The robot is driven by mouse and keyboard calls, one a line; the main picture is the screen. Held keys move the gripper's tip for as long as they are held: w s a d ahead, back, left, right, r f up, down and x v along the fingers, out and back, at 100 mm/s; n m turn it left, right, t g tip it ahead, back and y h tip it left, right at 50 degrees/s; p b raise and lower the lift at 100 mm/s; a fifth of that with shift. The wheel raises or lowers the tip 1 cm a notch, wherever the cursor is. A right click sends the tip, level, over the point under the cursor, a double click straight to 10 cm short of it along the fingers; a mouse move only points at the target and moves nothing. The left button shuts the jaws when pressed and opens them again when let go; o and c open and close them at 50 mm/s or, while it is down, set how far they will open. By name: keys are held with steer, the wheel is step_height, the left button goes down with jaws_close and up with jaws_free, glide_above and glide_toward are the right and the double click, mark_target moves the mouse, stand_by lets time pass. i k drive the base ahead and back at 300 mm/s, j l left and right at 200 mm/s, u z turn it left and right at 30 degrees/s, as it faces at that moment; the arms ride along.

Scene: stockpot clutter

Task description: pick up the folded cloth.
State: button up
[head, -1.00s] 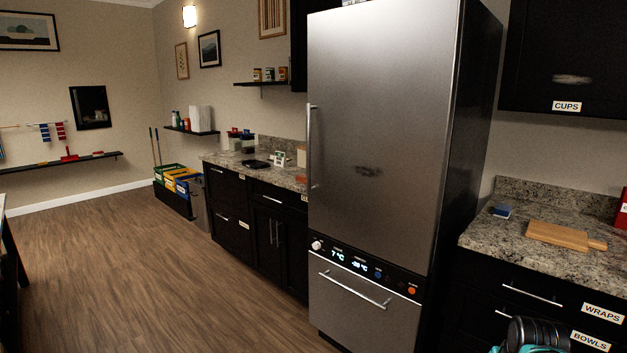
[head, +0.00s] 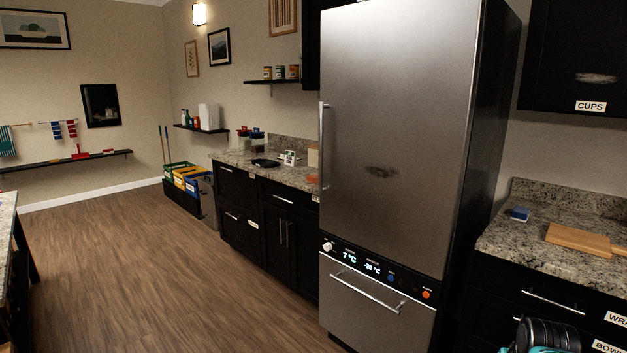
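I cannot clearly make out a folded cloth. A small orange-red item (head: 312,180) lies on the left counter by the fridge, partly hidden. My gripper is not in view; only a black and teal part of my arm shows at the bottom right.
A tall steel fridge (head: 395,150) stands between the left counter (head: 290,176) and the right counter (head: 500,240). A cutting board (head: 578,240) lies on the right counter. Bins (head: 187,179) stand at the back. A table edge (head: 6,225) is at left. The wooden floor between is clear.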

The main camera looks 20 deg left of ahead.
mark_target(312, 178)
steer(key=i+j, duration=0.2)
steer(key=j, duration=0.2)
steer(key=i+j, duration=0.2)
steer(key=j, duration=0.2)
steer(key=i+j, duration=0.15)
steer(key=j, duration=0.25)
steer(key=i+j, duration=0.2)
steer(key=j, duration=0.2)
steer(key=i+j, duration=0.2)
steer(key=j, duration=0.25)
